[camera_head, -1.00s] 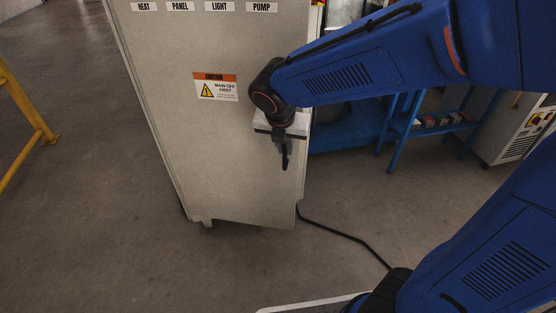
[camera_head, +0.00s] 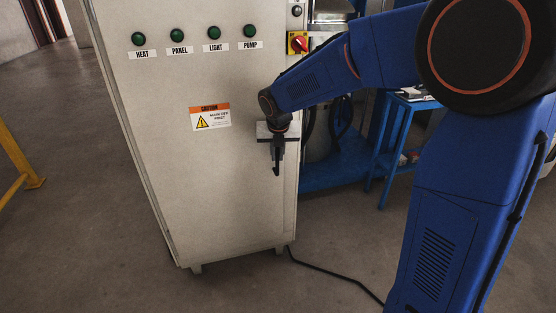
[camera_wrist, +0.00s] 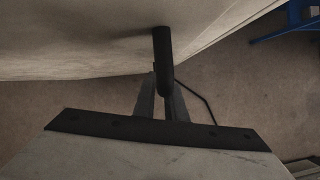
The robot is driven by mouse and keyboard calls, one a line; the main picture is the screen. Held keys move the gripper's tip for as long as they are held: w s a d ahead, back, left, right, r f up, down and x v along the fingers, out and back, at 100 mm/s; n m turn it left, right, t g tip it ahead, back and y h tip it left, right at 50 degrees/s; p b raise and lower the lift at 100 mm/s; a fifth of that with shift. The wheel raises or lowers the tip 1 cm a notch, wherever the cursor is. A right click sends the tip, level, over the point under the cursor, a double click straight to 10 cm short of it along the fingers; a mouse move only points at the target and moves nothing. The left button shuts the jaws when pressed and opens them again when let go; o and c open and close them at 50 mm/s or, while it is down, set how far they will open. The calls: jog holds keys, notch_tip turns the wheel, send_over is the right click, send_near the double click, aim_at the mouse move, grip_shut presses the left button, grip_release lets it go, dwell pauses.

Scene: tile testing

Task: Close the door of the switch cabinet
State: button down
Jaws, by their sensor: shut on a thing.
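The switch cabinet's door (camera_head: 180,190) is a pale panel with green lamps, the labels HEAT, PANEL, LIGHT and PUMP, and a caution sticker. A narrow strip shows along its left edge; I cannot tell how wide any gap is. My gripper (camera_head: 277,152) is at the door's right side, shut on the black door handle (camera_head: 276,168). In the wrist view the handle (camera_wrist: 162,50) is a dark upright bar, and my gripper (camera_wrist: 161,103) has its two fingers on either side of its lower end. The fingers partly hide the handle.
A red and yellow rotary switch (camera_head: 297,43) is at the cabinet's upper right. A blue bench (camera_head: 345,175) stands behind it on the right. A black cable (camera_head: 335,273) runs over the floor. A yellow rail (camera_head: 18,160) is at the left, with clear floor between.

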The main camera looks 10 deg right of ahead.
jog(key=shift+w+r, duration=0.1)
jog(key=shift+w, duration=0.4)
jog(key=c, duration=1.8)
grip_release()
jog(key=shift+w, duration=0.1)
jog(key=d+v, duration=0.1)
jog(key=v, duration=1.6)
jog(key=shift+s+a, duration=0.2)
jog(key=shift+a, duration=0.15)
jog(key=shift+r, duration=0.1)
